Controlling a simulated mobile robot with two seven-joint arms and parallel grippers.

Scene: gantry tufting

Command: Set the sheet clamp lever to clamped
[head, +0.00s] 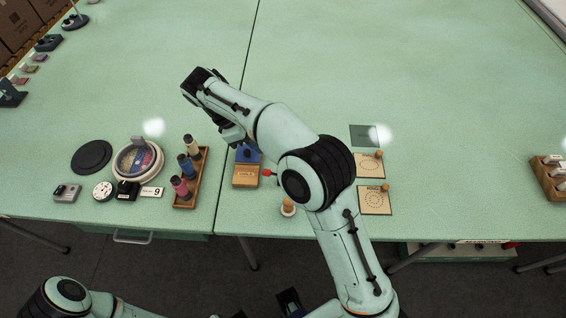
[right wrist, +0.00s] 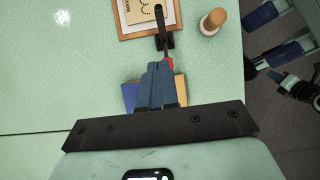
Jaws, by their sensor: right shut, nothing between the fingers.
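The sheet clamp lever is a dark bar with a red tip (right wrist: 168,63). In the right wrist view it stands at the near edge of a wooden board (right wrist: 122,22) bearing a printed sheet (right wrist: 143,14). In the head view only its red tip (head: 267,173) shows beside my right forearm, which hides the board. My right gripper (right wrist: 160,66) is shut and empty, its fingertips right by the red tip; I cannot tell whether they touch. In the head view its fingertips are hidden. My left gripper (head: 265,307) is at the bottom edge, fingers apart, away from the lever.
A wooden block with a blue top (head: 246,176) stands left of the red tip. A wooden peg (right wrist: 213,20) stands right of the board. A rack of thread spools (head: 190,185) is further left, and pattern cards (head: 375,203) lie right.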

